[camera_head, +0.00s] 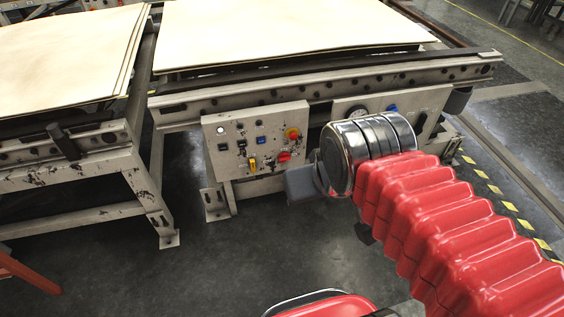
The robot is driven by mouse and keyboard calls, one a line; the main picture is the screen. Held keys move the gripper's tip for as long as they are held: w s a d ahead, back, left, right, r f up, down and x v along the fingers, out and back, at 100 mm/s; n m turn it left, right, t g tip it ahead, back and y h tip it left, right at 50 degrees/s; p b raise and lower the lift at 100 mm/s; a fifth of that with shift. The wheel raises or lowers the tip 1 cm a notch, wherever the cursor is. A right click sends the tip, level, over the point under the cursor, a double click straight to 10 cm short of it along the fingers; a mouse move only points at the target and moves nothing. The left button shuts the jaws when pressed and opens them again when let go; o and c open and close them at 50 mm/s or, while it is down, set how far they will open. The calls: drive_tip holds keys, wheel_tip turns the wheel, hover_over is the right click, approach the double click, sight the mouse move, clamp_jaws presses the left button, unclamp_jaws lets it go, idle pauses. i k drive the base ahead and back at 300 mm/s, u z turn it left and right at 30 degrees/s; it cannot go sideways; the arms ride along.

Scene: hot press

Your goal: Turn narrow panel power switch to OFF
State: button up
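A light, worn control panel (219,157) stands on the press front, left of my arm. It carries a red turning switch (284,156), a yellow switch (253,165), a red knob on a yellow base (293,133), and dark, blue and white buttons. A second panel (437,98) to the right shows a round gauge (358,112) and a blue knob (393,108); my wrist hides its lower part. I cannot tell which panel is the narrow one, nor any switch's setting. A grey-blue block below my silver wrist may be part of my gripper; no fingers can be made out.
Pale sheets (290,32) lie on the press table behind the panels. Another table (75,160) with sheets stands at the left, its leg near the left panel. The dark floor (225,265) in front is clear. Yellow-black floor tape (510,206) runs at the right.

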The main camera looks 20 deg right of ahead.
sight(284, 157)
drive_tip(key=u, duration=0.45)
drive_tip(key=i, duration=0.95)
drive_tip(key=u, duration=0.05)
